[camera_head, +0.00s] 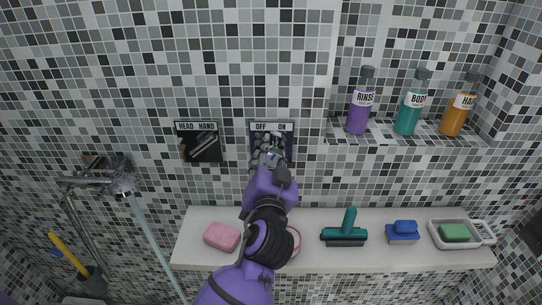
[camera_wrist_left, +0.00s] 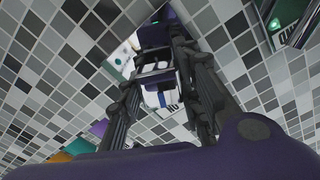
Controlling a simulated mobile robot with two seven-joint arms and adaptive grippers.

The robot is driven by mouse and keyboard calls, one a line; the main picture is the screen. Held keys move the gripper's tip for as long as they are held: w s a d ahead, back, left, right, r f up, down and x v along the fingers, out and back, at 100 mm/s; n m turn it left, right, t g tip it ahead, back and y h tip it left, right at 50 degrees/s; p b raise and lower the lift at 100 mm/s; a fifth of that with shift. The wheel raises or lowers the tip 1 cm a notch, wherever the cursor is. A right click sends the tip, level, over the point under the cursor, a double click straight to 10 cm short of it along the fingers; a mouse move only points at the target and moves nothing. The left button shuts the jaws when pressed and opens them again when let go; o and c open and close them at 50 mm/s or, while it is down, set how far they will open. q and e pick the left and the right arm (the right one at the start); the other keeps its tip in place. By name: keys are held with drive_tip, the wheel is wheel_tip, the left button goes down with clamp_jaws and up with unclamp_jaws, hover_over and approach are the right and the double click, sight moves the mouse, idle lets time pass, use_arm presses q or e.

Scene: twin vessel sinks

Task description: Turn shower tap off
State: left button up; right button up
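The tap panel (camera_head: 271,127), marked OFF and ON, is on the tiled wall in the middle of the head view. Its control is mostly hidden by my left gripper (camera_head: 272,160), which is right in front of the panel's lower part. In the left wrist view my gripper's dark fingers (camera_wrist_left: 164,75) stand apart, with dark, purple and white parts visible between them. Contact with the control cannot be told. A shower head (camera_head: 124,184) at left has a pale water stream (camera_head: 153,238) running down from it. My right gripper is not in view.
A HEAD/HAND panel (camera_head: 199,142) is left of the tap panel. A ledge (camera_head: 310,263) below carries a pink sponge (camera_head: 221,237), a teal squeegee (camera_head: 346,229), a blue sponge (camera_head: 404,230) and a soap dish (camera_head: 476,242). Bottles (camera_head: 361,105) stand on a shelf at upper right.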

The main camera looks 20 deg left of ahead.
use_arm(q)
drive_tip(key=c, duration=0.5)
drive_tip(key=n, duration=0.2)
drive_tip(key=shift+f+n+b, duration=0.15)
drive_tip(key=shift+n+b, duration=0.15)
drive_tip(key=shift+b, duration=0.1)
drive_tip(key=shift+n, duration=1.5)
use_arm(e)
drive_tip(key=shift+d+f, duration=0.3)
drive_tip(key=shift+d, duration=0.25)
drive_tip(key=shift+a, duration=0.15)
use_arm(q)
drive_tip(key=o, duration=1.2)
drive_tip(key=shift+r, duration=0.35)
wheel_tip(320, 180, up, 10)
drive_tip(key=shift+f, duration=0.2)
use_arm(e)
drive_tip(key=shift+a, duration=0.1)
